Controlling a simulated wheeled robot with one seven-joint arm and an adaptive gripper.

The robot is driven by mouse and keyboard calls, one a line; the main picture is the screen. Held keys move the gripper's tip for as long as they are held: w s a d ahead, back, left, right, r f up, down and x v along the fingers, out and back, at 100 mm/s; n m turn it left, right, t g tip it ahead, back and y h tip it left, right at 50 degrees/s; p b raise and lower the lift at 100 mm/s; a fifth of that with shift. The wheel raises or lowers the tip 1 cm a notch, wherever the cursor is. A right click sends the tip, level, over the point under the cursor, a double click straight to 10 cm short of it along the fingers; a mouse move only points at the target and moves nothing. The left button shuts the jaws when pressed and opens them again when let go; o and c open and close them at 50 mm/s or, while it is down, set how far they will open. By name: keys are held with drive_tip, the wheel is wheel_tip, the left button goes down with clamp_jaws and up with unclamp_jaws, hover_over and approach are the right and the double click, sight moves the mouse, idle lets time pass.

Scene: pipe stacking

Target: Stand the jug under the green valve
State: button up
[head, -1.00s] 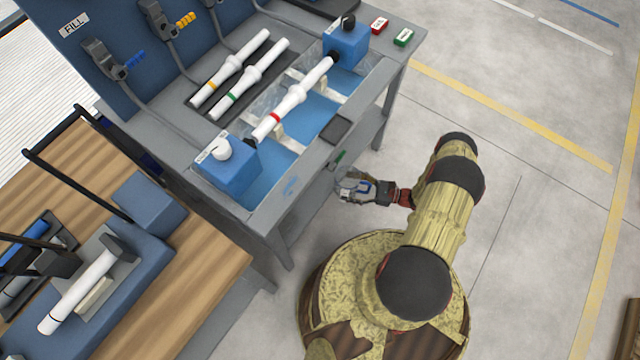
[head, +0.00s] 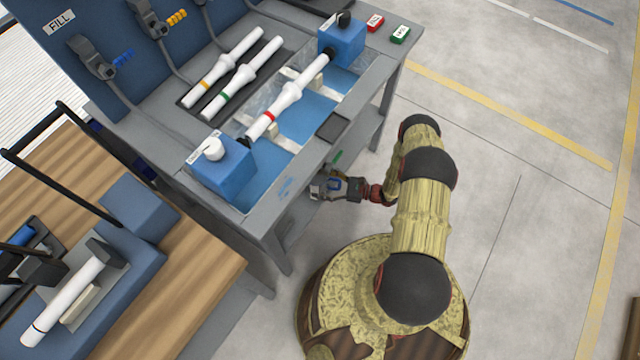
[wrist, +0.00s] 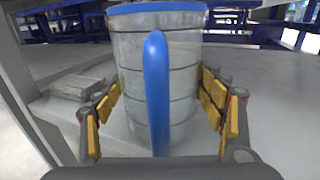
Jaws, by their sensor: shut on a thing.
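The jug (wrist: 185,75) is grey and ribbed, with a blue rim and a blue upright handle, and fills the middle of the wrist view. My gripper (wrist: 160,110) is shut on it, with yellow-padded fingers on both sides. The jug looks upright; I cannot tell whether its base touches the grey surface below. In the head view my gripper (head: 345,188) is at the bench's front side, with the jug (head: 319,188) partly hidden there.
The grey bench (head: 268,222) holds a blue basin with a pipe between two blue blocks. Its leg stands close on the left in the wrist view, beside a flat grey block (wrist: 78,88). A wooden table (head: 200,285) is at the left.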

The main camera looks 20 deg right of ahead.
drive_tip(key=shift+f, duration=0.1)
drive_tip(key=o, duration=1.2)
drive_tip(key=shift+d+r, duration=0.1)
drive_tip(key=shift+r, duration=0.1)
drive_tip(key=p+v, duration=0.3)
drive_tip(key=v, duration=0.9)
